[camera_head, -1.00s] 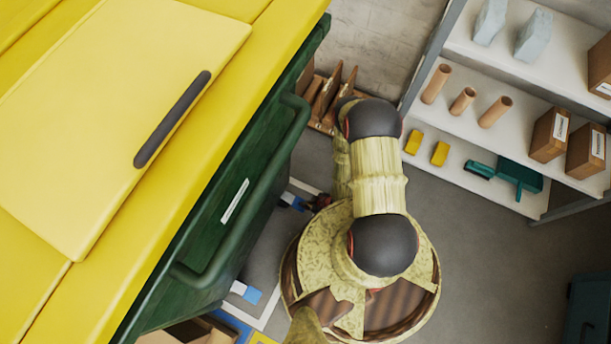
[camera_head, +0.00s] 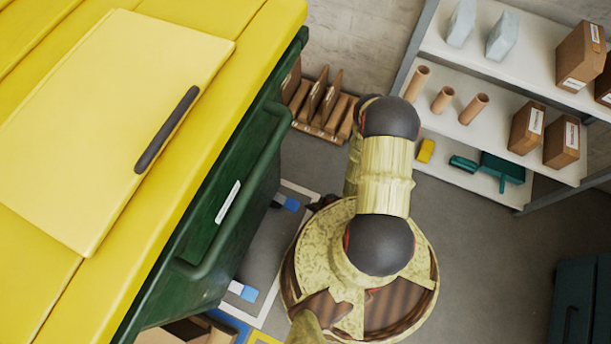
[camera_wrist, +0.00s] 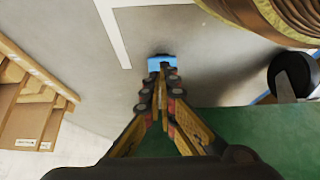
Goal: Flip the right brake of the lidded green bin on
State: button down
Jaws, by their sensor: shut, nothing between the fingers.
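The green bin (camera_head: 262,150) with its yellow lid (camera_head: 215,150) fills the left of the head view. Two blue brake tabs show low at its front: the upper one (camera_head: 290,203) and the lower one (camera_head: 248,292). A blue tab also shows in the wrist view (camera_wrist: 158,60), and it looks like the upper one. My gripper (camera_wrist: 163,70) is shut and empty, its tips at or just short of this tab; contact cannot be told. In the head view my arm mostly hides the gripper. The tab's tilt is unclear.
A dark caster wheel (camera_wrist: 292,76) shows at the right of the wrist view. A wooden rack with brown boards (camera_head: 322,108) stands by the wall. A shelf (camera_head: 490,130) with tubes and boxes is at the upper right. Grey floor (camera_head: 480,255) at right is open.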

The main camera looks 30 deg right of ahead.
jog(key=shift+s+d+r+p, duration=0.2)
jog(key=shift+s+d+r, duration=0.2)
jog(key=shift+s, duration=0.25)
jog(key=shift+s+d+r+p, duration=0.2)
jog(key=shift+s+d+r, duration=0.15)
jog(key=shift+s, duration=0.25)
